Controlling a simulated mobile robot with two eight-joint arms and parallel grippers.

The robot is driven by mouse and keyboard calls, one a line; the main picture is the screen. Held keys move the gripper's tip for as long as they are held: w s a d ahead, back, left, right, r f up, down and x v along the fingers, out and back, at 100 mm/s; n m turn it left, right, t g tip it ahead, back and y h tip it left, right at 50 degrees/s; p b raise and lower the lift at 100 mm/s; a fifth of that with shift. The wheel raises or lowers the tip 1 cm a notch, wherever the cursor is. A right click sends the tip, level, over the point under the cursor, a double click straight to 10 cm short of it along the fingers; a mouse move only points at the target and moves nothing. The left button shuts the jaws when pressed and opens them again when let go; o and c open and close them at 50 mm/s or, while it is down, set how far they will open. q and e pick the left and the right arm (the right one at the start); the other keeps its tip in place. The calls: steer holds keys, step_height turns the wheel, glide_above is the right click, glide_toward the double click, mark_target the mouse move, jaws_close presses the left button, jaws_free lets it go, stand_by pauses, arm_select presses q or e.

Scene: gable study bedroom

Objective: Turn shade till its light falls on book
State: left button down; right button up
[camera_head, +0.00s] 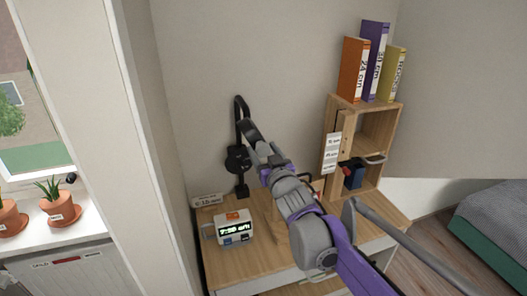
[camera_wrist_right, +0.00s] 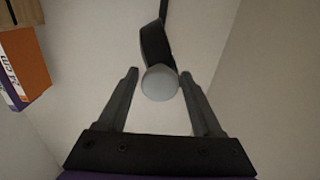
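The lamp (camera_head: 239,107) is black, with a bent arm and a base on the desk (camera_head: 263,262) near the wall. In the right wrist view, its dark shade (camera_wrist_right: 155,45) with a round pale bulb (camera_wrist_right: 160,82) lies between the fingers of my right gripper (camera_wrist_right: 159,74). The fingers are apart, with a visible gap on each side of the bulb. In the head view the right gripper (camera_head: 250,132) is at the lamp and hides part of it. I cannot make out a book lying on the desk; my right arm covers its middle. My left gripper is not in view.
A wooden shelf (camera_head: 372,103) at the right carries orange (camera_head: 353,69), purple (camera_head: 376,58) and yellow (camera_head: 392,75) upright volumes. Potted plants (camera_head: 57,208) stand on the window sill at the left.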

jaws_close()
steer(key=shift+r+n+p, duration=0.2)
steer(key=shift+n+p, duration=0.45)
steer(key=shift+n, duration=0.45)
steer(key=n+p, duration=0.1)
steer(key=n, duration=0.2)
steer(key=shift+f, duration=0.15)
steer(key=shift+o, duration=1.6)
jaws_free()
